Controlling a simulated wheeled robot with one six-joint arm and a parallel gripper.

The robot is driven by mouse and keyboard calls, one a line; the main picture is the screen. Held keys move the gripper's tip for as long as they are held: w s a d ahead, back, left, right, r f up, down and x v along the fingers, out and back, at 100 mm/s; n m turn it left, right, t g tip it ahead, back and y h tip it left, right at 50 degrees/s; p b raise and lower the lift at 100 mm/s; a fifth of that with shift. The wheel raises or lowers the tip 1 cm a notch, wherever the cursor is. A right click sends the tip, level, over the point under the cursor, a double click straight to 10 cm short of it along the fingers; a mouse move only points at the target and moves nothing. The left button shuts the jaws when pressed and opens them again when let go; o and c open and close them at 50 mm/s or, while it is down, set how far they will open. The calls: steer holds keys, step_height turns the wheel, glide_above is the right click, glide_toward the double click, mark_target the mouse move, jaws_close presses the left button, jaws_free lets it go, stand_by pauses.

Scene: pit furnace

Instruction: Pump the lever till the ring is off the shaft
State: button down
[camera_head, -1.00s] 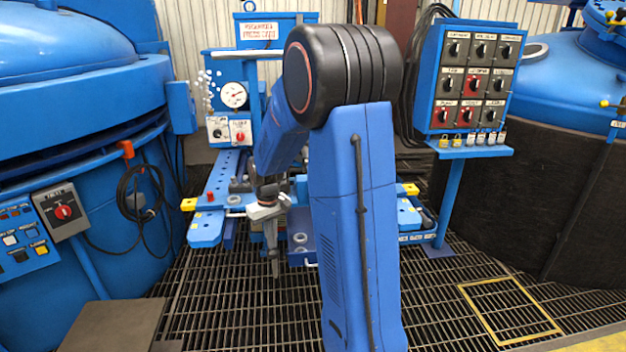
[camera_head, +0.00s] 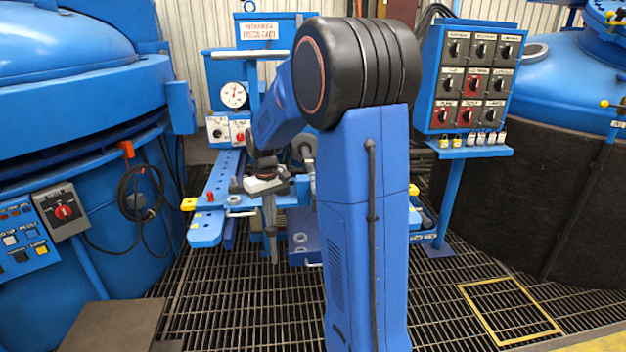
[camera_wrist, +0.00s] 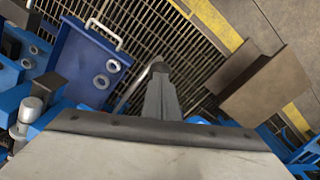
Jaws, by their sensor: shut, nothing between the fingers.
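The blue press cart (camera_head: 222,190) stands in the middle of the head view, with a white dial gauge (camera_head: 233,95) on its upright. My gripper (camera_head: 273,258) points down in front of the cart's left part, with its fingers together and empty. In the wrist view my gripper (camera_wrist: 158,75) reaches over the floor grating beside the cart. A thin grey bar runs up to beside its fingertips; I cannot tell whether this is the lever or whether they touch. A grey round part (camera_head: 305,146) shows partly behind my arm. I cannot make out the ring or shaft for certain.
A blue tray (camera_wrist: 78,62) with a white handle holds two loose metal rings. A switch panel (camera_head: 470,80) stands at the right. Blue furnace vessels flank the cart on both sides. A yellow-framed floor hatch (camera_head: 508,308) lies at front right, among open grating.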

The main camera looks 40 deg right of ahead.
mark_target(272, 243)
steer(key=shift+w+d+r, duration=0.15)
steer(key=shift+r, duration=0.7)
steer(key=f, duration=0.3)
steer(key=s+a+f, duration=0.1)
steer(key=f, duration=0.3)
steer(key=s+f, duration=0.1)
steer(key=f, duration=0.3)
steer(key=shift+s+a, duration=0.1)
steer(key=shift+a, duration=0.2)
steer(key=shift+r, duration=0.1)
steer(key=r, duration=0.3)
steer(key=w+d+r, duration=0.1)
steer(key=r, duration=0.3)
steer(key=w+r, duration=0.1)
steer(key=r, duration=0.3)
steer(key=shift+w+d, duration=0.1)
steer(key=shift+d, duration=0.2)
steer(key=shift+f, duration=0.1)
